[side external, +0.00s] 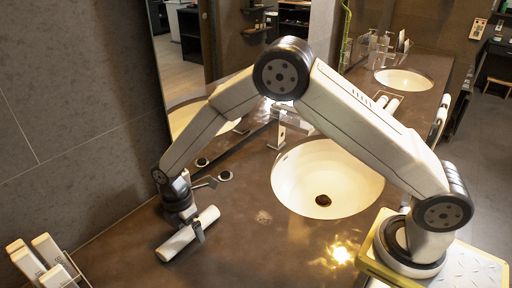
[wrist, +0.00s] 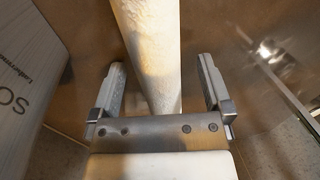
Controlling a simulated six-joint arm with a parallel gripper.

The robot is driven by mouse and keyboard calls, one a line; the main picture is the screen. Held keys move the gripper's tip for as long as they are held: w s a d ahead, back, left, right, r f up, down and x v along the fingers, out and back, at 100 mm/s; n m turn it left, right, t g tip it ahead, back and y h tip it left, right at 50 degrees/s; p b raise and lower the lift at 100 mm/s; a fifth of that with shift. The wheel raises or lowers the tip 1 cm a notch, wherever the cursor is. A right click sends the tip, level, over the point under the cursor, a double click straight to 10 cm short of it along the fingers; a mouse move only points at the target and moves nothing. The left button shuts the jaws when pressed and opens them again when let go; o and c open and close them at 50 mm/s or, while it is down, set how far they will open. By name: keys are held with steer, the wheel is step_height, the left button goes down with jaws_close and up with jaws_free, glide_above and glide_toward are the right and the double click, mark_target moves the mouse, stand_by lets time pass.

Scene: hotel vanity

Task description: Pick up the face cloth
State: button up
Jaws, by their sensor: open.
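The face cloth is most likely the rolled white cloth (side external: 176,244) lying on the brown vanity top, left of the near basin. My gripper (side external: 193,228) is low over it, pointing down, with a finger showing beside the roll. In the wrist view the roll (wrist: 150,45) runs between the two open fingers of my gripper (wrist: 162,72), with a gap visible on both sides. Its lower end is hidden behind the gripper's crossbar.
The near basin (side external: 298,188) is to the right, with a faucet (side external: 281,130) behind it. A large mirror (side external: 228,50) borders the counter's back. A pale lettered panel (wrist: 30,60) is at left in the wrist view.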

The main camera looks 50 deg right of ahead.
steer(key=shift+c, duration=0.2)
steer(key=c, duration=1.3)
steer(key=shift+r, duration=0.1)
steer(key=shift+r, duration=0.65)
steer(key=shift+s+d+r, duration=0.7)
steer(key=shift+s+r, duration=1.2)
steer(key=shift+s, duration=0.35)
steer(key=shift+s+d+r, duration=0.7)
steer(key=shift+s+r, duration=1.25)
steer(key=shift+s, duration=0.25)
steer(key=shift+s+d+r, duration=0.7)
steer(key=shift+s+r, duration=1.2)
steer(key=shift+s, duration=0.35)
